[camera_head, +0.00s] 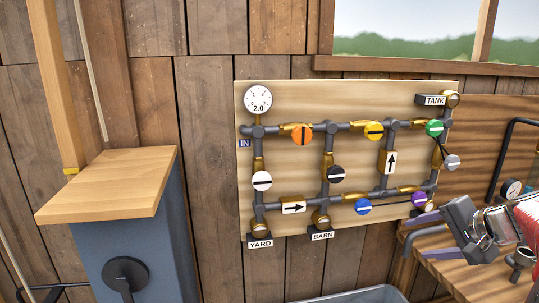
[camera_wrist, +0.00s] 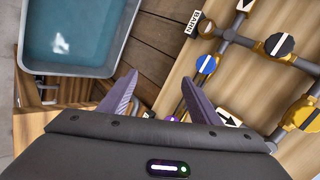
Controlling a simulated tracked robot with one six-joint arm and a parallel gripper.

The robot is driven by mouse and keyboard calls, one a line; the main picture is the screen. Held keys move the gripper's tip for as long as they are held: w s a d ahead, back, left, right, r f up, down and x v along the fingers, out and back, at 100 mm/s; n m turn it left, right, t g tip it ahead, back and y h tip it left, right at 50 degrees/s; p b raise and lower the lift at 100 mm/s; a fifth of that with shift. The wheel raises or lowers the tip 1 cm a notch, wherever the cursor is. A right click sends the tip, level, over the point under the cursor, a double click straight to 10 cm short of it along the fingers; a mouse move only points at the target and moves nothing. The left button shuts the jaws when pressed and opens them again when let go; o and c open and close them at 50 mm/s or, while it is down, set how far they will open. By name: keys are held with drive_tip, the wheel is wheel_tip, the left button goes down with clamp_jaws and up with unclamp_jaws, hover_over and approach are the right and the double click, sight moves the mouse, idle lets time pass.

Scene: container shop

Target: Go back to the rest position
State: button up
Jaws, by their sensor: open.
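My gripper (camera_head: 430,207) is at the right of the head view, close to the lower right of the valve board (camera_head: 285,105). In the wrist view my gripper (camera_wrist: 160,92) has its two purple-grey fingers spread apart with nothing between them. A purple knob (camera_head: 419,199) is just by my gripper in the head view; I cannot tell whether they touch. A blue knob (camera_wrist: 207,64) and a black knob (camera_wrist: 279,45) lie beyond the fingers in the wrist view.
The board carries grey pipes, several coloured knobs, a round gauge (camera_head: 258,99) and a TANK label (camera_head: 434,100). A water-filled tub (camera_wrist: 118,28) stands below it. A blue cabinet with a wooden top (camera_head: 115,180) is at left. A wooden bench (camera_head: 470,272) is at right.

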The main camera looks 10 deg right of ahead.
drive_tip(key=s+a+f+n+g, duration=0.1)
drive_tip(key=s+a+n, duration=0.3)
drive_tip(key=a, duration=0.6)
drive_tip(key=s+a+f+n+g+h, duration=0.1)
drive_tip(key=s+a+f+n, duration=0.2)
drive_tip(key=a, duration=0.7)
drive_tip(key=s+a+f+n+g, duration=0.1)
drive_tip(key=s+a+f+n, duration=0.1)
drive_tip(key=s+a+n, duration=0.4)
drive_tip(key=s+a, duration=0.2)
drive_tip(key=a, duration=0.2)
drive_tip(key=shift+s+a+f+n+g+h, duration=0.25)
drive_tip(key=shift+s+n+g+h, duration=0.05)
drive_tip(key=shift+s+g, duration=0.1)
drive_tip(key=shift+c, duration=0.3)
